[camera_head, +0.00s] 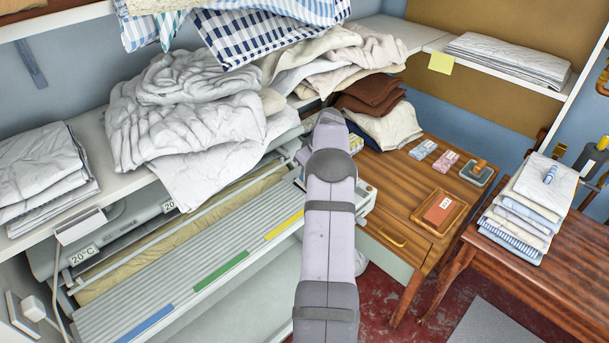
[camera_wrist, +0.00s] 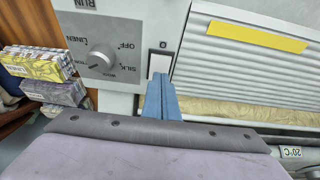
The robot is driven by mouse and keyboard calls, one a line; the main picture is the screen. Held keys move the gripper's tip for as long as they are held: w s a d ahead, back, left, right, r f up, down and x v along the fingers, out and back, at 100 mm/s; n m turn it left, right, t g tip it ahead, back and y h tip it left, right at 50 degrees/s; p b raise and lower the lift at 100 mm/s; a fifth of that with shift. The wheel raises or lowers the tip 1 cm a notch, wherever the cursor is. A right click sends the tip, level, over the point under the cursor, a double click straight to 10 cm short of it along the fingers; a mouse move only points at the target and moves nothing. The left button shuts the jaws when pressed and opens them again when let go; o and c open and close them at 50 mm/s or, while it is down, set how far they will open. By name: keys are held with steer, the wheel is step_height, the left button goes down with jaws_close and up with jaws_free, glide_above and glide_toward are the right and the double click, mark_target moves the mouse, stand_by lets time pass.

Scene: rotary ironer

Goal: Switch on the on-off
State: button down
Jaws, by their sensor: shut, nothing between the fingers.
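The on-off looks to be a small white rocker switch (camera_wrist: 159,63) marked "0" on the ironer's pale end panel, in the wrist view. My gripper (camera_wrist: 160,76) is shut and empty, with its blue fingers pointing at the switch. The fingertips overlap the switch's lower part in the picture; I cannot tell if they touch it. Left of the switch is a grey panel with a round dial (camera_wrist: 102,59) labelled OFF, SILK and LINEN. In the head view my arm hides the gripper and the switch; the ironer (camera_head: 190,290) shows at left.
Yellow and purple boxes (camera_wrist: 40,65) stand left of the panel in the wrist view. A slatted board with a yellow strip (camera_wrist: 257,36) lies right of the switch. In the head view, linen (camera_head: 180,110) is piled above the ironer, and a wooden table (camera_head: 395,175) stands at right.

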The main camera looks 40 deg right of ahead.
steer(key=b+v, duration=0.2)
steer(key=v, duration=1)
steer(key=shift+w+r+b, duration=0.3)
steer(key=shift+r, duration=0.05)
steer(key=shift+w, duration=0.1)
steer(key=shift+w+r+b, duration=0.2)
steer(key=shift+w+b, duration=0.3)
steer(key=shift+w, duration=0.1)
